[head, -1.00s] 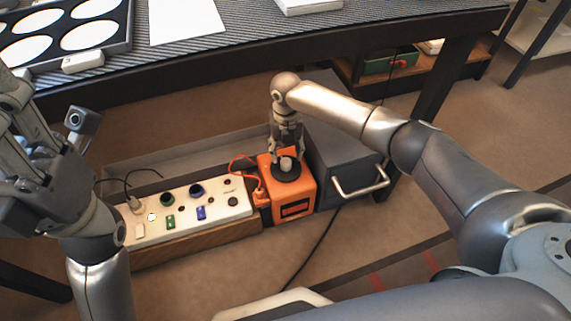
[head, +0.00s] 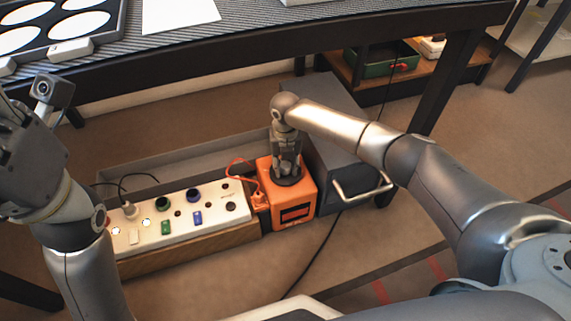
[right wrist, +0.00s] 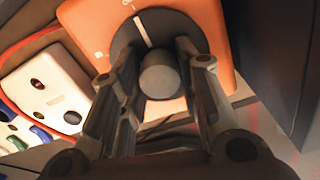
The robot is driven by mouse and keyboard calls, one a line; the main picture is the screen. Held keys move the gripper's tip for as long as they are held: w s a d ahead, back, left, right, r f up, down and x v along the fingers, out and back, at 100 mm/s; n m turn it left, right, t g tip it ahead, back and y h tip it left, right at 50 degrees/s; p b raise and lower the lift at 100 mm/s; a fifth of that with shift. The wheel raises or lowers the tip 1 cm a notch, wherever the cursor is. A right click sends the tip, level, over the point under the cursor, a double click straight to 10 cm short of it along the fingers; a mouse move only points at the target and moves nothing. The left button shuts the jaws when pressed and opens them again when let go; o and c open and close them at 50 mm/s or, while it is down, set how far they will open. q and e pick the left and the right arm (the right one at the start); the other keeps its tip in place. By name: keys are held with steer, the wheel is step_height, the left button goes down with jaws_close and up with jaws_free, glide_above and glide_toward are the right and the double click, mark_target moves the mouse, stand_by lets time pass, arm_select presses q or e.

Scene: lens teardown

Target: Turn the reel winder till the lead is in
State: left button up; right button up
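The reel winder is an orange box (head: 300,200) with a dark round dial (right wrist: 125,42) and a grey knob (right wrist: 159,76) on top. An orange lead (head: 245,163) loops beside it, with an orange plug-like piece (head: 260,201) at its left side. My right gripper (head: 286,172) points down over the dial. In the right wrist view its fingers are spread on either side of the knob, with gaps visible, so it is open around the knob. My left gripper (head: 25,140) is at the left edge, partly cut off; its fingertips are not clear.
A dark grey box with a handle (head: 360,188) stands close on the right. The table edge (head: 250,62) runs above. A black cable (head: 318,255) lies on the floor.

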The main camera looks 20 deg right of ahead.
steer(key=c, duration=0.4)
